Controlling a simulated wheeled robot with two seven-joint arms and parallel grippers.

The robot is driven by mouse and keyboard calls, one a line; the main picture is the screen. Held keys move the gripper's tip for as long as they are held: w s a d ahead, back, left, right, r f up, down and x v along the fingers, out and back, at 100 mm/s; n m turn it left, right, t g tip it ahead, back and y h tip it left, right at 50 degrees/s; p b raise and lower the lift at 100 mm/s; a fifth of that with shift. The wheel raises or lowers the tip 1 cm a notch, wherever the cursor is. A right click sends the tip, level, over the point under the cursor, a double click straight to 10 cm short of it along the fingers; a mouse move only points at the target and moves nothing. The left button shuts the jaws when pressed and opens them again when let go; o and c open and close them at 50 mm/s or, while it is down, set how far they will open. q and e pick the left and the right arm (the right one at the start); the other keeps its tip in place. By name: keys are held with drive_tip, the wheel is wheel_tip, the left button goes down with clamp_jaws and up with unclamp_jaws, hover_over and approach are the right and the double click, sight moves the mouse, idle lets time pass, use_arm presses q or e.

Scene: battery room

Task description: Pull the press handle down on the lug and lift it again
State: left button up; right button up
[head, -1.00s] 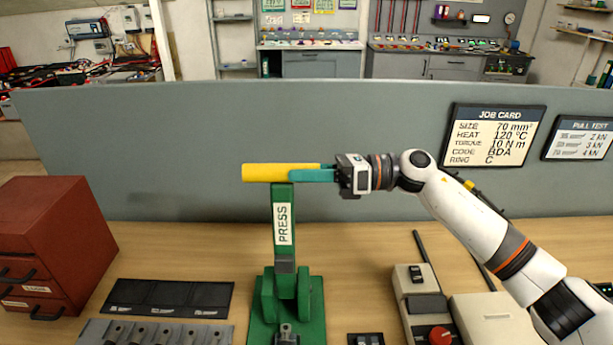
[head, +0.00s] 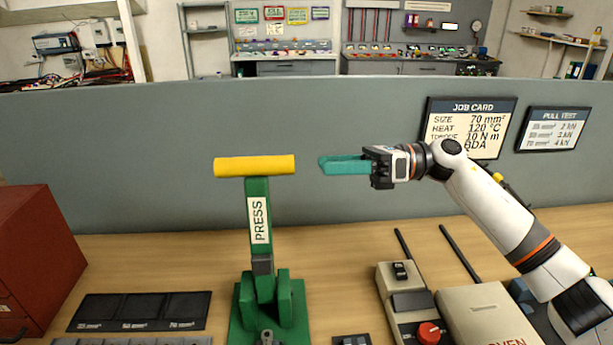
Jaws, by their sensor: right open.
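The green press (head: 262,225) stands upright on the bench with a "PRESS" label on its lever. Its yellow handle bar (head: 254,166) lies across the top of the raised lever. A small metal part, perhaps the lug (head: 267,338), shows at the press's foot at the bottom edge, partly cut off. My right gripper (head: 322,166) has teal fingers and is open and empty. It is just right of the handle's right end, at about the same height, with a gap between them. My left gripper is not in view.
A dark mat (head: 138,312) lies left of the press, and a red drawer cabinet (head: 35,262) stands at far left. A control box with a red knob (head: 428,331) and a pale oven box (head: 490,312) stand right. A grey panel (head: 130,150) closes the back.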

drive_tip(key=shift+d, duration=1.15)
drive_tip(key=shift+r, duration=0.2)
